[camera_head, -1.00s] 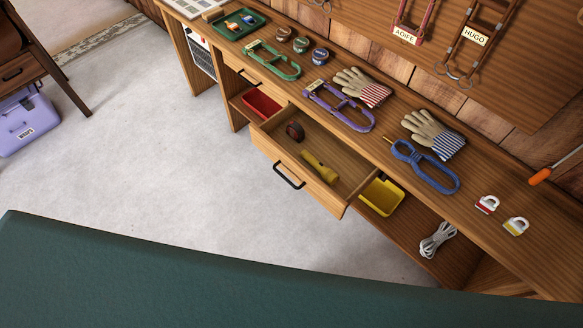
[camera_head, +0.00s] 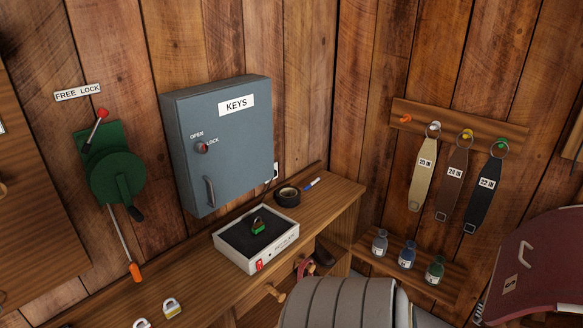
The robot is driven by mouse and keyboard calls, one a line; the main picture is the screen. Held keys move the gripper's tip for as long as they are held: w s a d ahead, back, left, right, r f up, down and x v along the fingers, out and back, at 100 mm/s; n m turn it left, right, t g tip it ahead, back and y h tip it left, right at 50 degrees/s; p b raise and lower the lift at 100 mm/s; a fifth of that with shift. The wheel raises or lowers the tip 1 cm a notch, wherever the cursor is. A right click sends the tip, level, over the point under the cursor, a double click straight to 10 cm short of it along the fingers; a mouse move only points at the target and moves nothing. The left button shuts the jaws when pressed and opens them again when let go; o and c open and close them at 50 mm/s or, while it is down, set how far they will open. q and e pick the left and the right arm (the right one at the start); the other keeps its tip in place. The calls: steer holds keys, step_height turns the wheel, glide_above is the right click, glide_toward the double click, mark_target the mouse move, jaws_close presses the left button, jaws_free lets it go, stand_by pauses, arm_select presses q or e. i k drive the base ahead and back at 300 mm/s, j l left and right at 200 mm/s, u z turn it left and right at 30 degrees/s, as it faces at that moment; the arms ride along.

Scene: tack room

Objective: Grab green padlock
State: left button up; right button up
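The small green padlock (camera_head: 258,226) sits on the dark top of a white box (camera_head: 228,257) with a red switch. The box stands on the wooden bench, below and in front of the grey key cabinet. The padlock's shackle points up. Neither of my grippers shows in the head view.
The grey KEYS cabinet (camera_head: 222,150) hangs on the wall behind the box. A black tape roll (camera_head: 287,196) and a marker (camera_head: 312,184) lie behind the box on the bench (camera_head: 338,196). A yellow-and-white padlock (camera_head: 172,308) is at front left. Grey rounded bodies (camera_head: 345,305) stand in front at the bottom.

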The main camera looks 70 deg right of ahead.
mark_target(257, 228)
steer(key=z, duration=2.05)
